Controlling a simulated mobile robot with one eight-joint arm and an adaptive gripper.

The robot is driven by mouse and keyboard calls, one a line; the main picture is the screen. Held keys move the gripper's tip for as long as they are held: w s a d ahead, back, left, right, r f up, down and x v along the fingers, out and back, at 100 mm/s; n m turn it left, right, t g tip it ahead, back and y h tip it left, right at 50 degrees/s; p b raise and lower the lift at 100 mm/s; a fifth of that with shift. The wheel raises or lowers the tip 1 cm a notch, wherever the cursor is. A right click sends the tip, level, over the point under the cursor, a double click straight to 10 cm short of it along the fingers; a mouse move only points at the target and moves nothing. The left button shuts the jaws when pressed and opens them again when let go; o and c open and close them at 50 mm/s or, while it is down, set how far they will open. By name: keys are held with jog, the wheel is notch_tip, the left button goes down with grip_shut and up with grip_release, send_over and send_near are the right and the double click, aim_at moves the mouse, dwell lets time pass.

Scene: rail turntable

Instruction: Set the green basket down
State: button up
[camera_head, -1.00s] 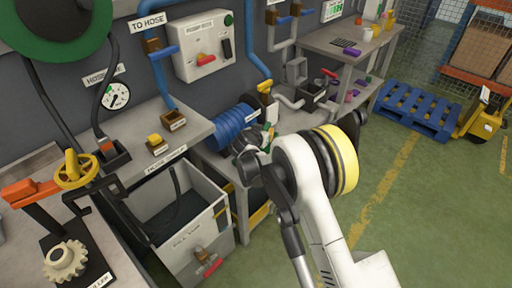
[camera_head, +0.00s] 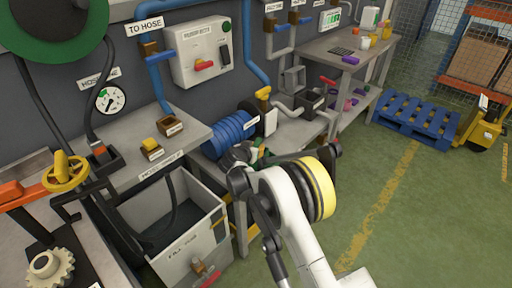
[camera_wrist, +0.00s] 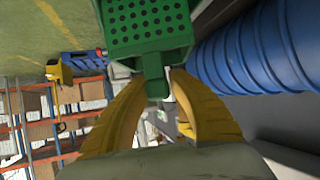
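The green basket (camera_wrist: 148,25) fills the top of the wrist view, its holed face towards the camera. Its green handle (camera_wrist: 156,84) sits between the yellow fingers of my gripper (camera_wrist: 158,76), which are closed on it. In the head view, only a small green part of the basket (camera_head: 262,150) shows beside my wrist, near the lower shelf and the blue hose coil (camera_head: 231,133). My arm hides most of it there. I cannot tell whether the basket touches any surface below it.
The blue hose coil stands close beside the basket, and it also shows in the wrist view (camera_wrist: 255,50). A grey bin (camera_head: 185,235) is at lower left. A bench (camera_head: 345,48) is behind. A blue pallet (camera_head: 415,115) lies at right; green floor there is clear.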

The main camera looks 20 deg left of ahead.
jog(key=shift+o, duration=0.7)
jog(key=shift+s+r, duration=0.1)
jog(key=shift+r, duration=0.15)
jog(key=p+v, duration=0.4)
jog(key=v, duration=0.7)
jog(key=shift+s, duration=0.4)
jog(key=shift+r, duration=0.15)
